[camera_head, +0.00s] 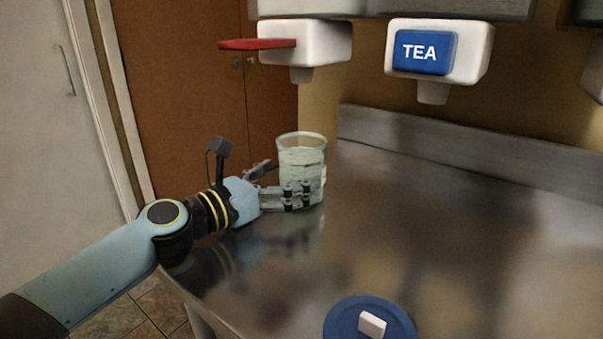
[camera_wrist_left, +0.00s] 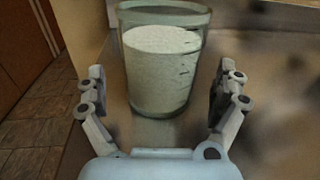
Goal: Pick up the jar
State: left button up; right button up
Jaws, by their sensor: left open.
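The jar (camera_head: 302,158) is a clear vessel with pale whitish contents. It stands upright on the steel counter, near the counter's left edge. My left gripper (camera_head: 284,188) is open at the jar's lower left side in the head view. In the left wrist view, the jar (camera_wrist_left: 160,70) stands ahead, and my open left gripper (camera_wrist_left: 162,98) has one finger on each side of it. Gaps show between the fingers and the jar. My right gripper is not in view.
The steel counter (camera_head: 430,220) is mostly clear to the right of the jar. A blue disc with a white block (camera_head: 371,324) lies at the front. White dispensers with a red lever (camera_head: 258,44) and a blue TEA label (camera_head: 424,52) hang above. A raised back edge (camera_head: 450,155) runs behind.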

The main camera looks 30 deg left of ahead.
pick_arm(q)
jog(key=x, duration=0.3)
jog(key=shift+w+d, duration=0.1)
jog(key=shift+w, duration=0.2)
jog(key=shift+c, duration=0.3)
jog(key=shift+r, duration=0.1)
jog(key=c, duration=1.6)
